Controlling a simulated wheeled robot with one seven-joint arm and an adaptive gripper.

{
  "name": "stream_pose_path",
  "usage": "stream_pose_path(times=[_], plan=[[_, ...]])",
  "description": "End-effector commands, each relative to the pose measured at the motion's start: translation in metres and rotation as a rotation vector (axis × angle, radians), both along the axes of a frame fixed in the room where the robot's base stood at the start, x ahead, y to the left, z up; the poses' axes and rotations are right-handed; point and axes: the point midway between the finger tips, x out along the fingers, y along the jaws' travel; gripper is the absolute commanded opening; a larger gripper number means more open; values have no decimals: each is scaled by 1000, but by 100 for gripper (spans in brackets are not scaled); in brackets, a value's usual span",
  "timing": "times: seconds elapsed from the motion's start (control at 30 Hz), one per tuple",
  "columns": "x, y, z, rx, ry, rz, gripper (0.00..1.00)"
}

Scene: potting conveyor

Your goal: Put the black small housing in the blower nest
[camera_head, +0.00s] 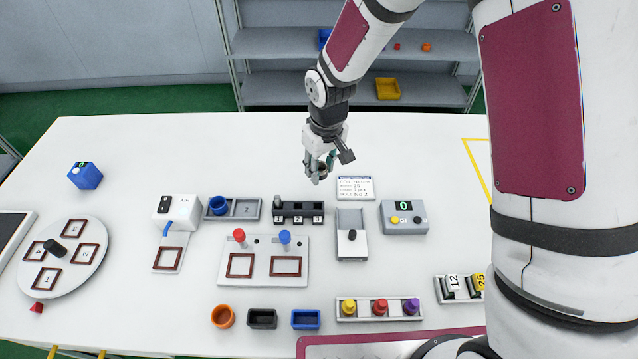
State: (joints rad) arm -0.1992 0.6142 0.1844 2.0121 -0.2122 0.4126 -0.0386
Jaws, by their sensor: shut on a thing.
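My gripper (319,174) hangs over the back middle of the white table, left of a small printed card. It is shut on a small dark, brownish thing (322,169), mostly hidden by the fingers, so I cannot tell its shape. The blower is a white box marked AIR (176,211) with a blue nozzle. Its nest (168,257), a pale plate with a red-brown square frame, lies in front of it and looks empty. A black rectangular housing (262,319) stands at the front of the table, between an orange round cup (222,316) and a blue rectangular housing (305,319).
A grey tray (248,210) with a blue round part and a black numbered block (298,212) stand between gripper and blower. A two-frame plate (262,275) with red and blue knobs lies right of the nest. A round turntable (62,258) is at left. The back left table is mostly clear.

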Motion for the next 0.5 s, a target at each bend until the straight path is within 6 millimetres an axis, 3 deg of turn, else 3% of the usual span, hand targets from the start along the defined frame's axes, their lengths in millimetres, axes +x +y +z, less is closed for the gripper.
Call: stream_pose_path(times=[0.5], plan=[[0,0,-51,-1,0,-1,17]])
